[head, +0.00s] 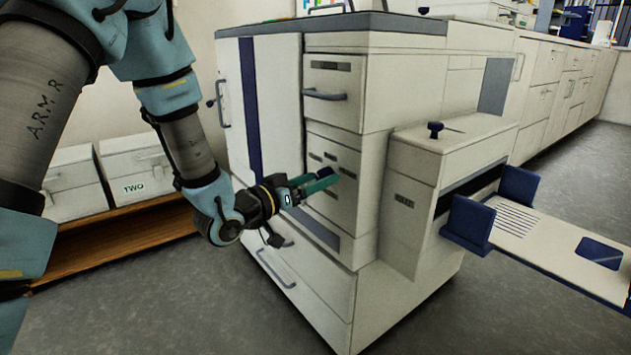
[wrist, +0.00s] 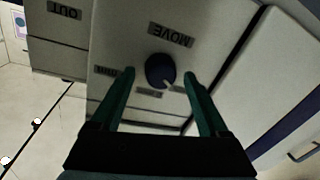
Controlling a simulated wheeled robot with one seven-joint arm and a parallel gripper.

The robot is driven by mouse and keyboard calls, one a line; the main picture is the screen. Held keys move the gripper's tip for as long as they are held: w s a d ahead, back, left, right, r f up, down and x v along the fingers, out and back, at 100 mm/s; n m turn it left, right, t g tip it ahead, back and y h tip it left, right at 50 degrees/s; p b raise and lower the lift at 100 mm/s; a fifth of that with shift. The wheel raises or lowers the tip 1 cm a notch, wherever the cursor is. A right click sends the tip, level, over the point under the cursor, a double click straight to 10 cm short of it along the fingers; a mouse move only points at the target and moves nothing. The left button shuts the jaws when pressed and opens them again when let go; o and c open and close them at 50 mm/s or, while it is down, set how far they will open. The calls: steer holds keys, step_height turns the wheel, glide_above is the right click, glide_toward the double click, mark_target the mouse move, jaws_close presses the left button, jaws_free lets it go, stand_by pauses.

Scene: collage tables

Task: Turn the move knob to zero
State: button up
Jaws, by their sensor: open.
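The move knob (wrist: 160,70) is a round dark blue knob on a pale panel, beside an upside-down MOVE label (wrist: 171,34) in the wrist view. A light pointer mark on it faces the lower right of that view. In the head view the knob (head: 325,173) shows small and dark on the machine's front. My gripper (wrist: 160,76) has green fingers, open, one on each side of the knob with gaps visible. In the head view my gripper (head: 316,184) reaches the panel from the left and partly covers it. The smaller labels around the knob are too blurred to read.
The pale machine (head: 335,235) has a drawer handle (head: 325,96) above the panel. A side unit (head: 410,205) with a blue top knob (head: 435,130) and a tray (head: 550,235) juts out at right. White boxes (head: 138,170) stand on a wooden shelf at left.

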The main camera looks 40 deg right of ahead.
jaws_close()
stand_by(0.5)
steer(key=shift+f+m+b, duration=0.1)
steer(key=shift+m+b, duration=0.2)
steer(key=shift+b, duration=0.05)
steer(key=shift+a+f+m+g+h+b, duration=0.1)
steer(key=shift+m+g+h+b, duration=0.15)
steer(key=shift+m+b, duration=2.7)
steer(key=shift+f+m+g+h+b, duration=0.15)
steer(key=shift+m+h+b, duration=0.2)
steer(key=shift+m+b, duration=2.55)
steer(key=shift+r+m, duration=0.15)
steer(key=shift+m, duration=0.1)
